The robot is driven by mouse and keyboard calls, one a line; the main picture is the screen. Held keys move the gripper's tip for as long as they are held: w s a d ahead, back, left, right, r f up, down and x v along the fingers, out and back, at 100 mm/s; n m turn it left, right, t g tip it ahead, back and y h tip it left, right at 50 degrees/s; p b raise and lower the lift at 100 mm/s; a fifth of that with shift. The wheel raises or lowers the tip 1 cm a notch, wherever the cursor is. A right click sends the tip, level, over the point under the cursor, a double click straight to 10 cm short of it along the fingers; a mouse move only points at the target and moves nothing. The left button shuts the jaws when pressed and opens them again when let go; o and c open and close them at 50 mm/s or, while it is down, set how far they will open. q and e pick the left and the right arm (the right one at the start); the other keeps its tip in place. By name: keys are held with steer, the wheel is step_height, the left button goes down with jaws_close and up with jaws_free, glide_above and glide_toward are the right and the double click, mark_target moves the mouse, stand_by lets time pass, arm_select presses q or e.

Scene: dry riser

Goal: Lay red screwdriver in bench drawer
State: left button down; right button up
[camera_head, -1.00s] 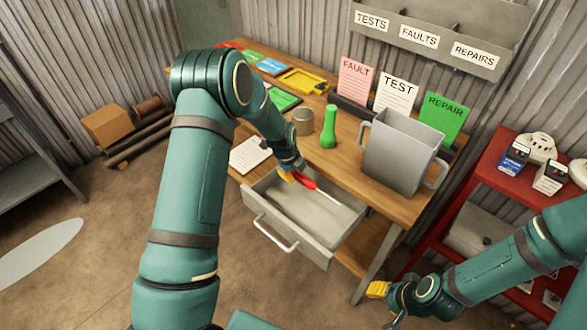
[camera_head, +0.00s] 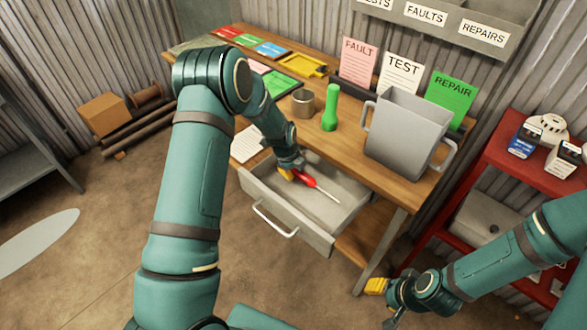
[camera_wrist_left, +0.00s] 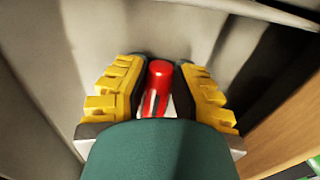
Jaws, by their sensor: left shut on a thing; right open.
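The red screwdriver (camera_head: 306,179) has a red handle and a thin pale shaft that points right and down in the head view. My left gripper (camera_head: 291,174) is shut on its handle, over the open bench drawer (camera_head: 289,211). In the left wrist view the yellow fingers (camera_wrist_left: 158,90) stand on either side of the red handle (camera_wrist_left: 159,70), with the grey drawer interior beyond. The head view does not show clearly whether the screwdriver touches the drawer floor. My right gripper (camera_head: 377,287) is open and empty, low in front of the red shelf.
The wooden bench (camera_head: 344,150) carries a grey two-handled container (camera_head: 404,133), a green flashlight (camera_head: 330,108), a small can (camera_head: 303,101) and cards. A red shelf unit (camera_head: 484,180) stands at the right. Cardboard and pipes lie on the floor at the left.

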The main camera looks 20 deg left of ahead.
arm_select(q)
steer(key=c, duration=0.8)
jaws_free()
steer(key=shift+r, duration=0.1)
